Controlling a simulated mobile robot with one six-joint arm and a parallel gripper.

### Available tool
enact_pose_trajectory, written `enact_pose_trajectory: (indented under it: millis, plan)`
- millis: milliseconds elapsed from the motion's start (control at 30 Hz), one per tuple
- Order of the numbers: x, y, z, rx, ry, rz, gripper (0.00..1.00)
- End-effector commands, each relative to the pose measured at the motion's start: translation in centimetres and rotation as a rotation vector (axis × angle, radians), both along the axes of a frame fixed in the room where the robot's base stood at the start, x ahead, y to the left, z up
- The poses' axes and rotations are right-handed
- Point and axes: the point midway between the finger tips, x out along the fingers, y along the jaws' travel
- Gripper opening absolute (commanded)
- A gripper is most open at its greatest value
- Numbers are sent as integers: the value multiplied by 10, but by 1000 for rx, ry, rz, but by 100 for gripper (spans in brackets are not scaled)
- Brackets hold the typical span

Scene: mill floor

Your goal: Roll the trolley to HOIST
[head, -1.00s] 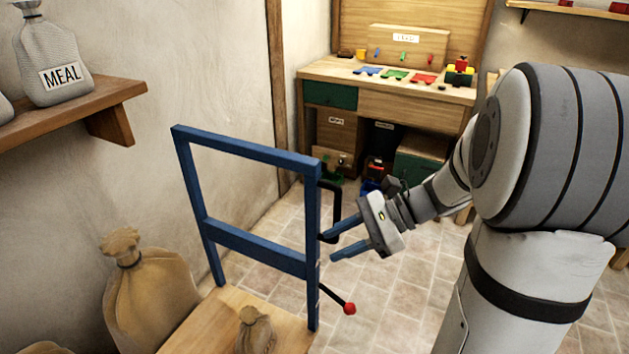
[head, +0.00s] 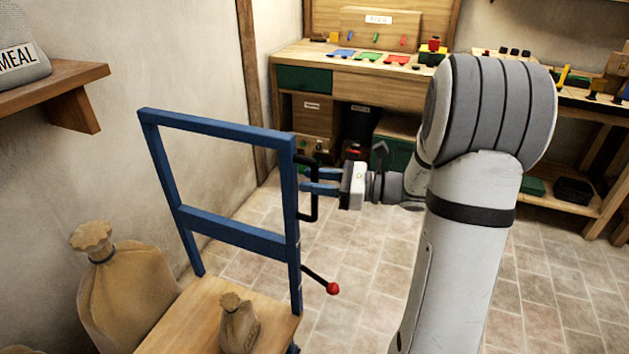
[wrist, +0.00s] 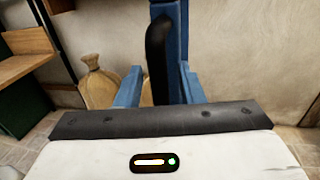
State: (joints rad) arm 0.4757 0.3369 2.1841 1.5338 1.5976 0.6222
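The trolley has a blue upright frame (head: 232,232) and a wooden deck (head: 190,318), with a small tied sack (head: 238,322) on the deck. A black bar handle (head: 314,207) sticks out from the frame's right post. A lever with a red knob (head: 333,289) juts out below it. My gripper (head: 304,180) is at the handle with its blue fingers open. In the wrist view the black handle (wrist: 158,62) stands between the fingers, with a gap seen on each side. No sign reading HOIST is in view.
A large sack (head: 125,290) stands by the left wall beside the trolley. A shelf (head: 60,95) with a MEAL sack (head: 20,48) is above it. A workbench (head: 390,95) with coloured parts stands behind, and another bench is at right. Tiled floor (head: 550,290) is open at right.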

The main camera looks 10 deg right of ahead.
Motion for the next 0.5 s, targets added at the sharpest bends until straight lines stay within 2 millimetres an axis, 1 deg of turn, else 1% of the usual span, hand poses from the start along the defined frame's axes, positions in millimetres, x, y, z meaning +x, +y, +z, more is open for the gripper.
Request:
enact_pose_trajectory:
  millis: [267,367,500]
  plan:
    - [1,3,0,0,0,0,35]
    - [1,2,0,0,0,0,28]
    - [1,2,0,0,-1,-1,17]
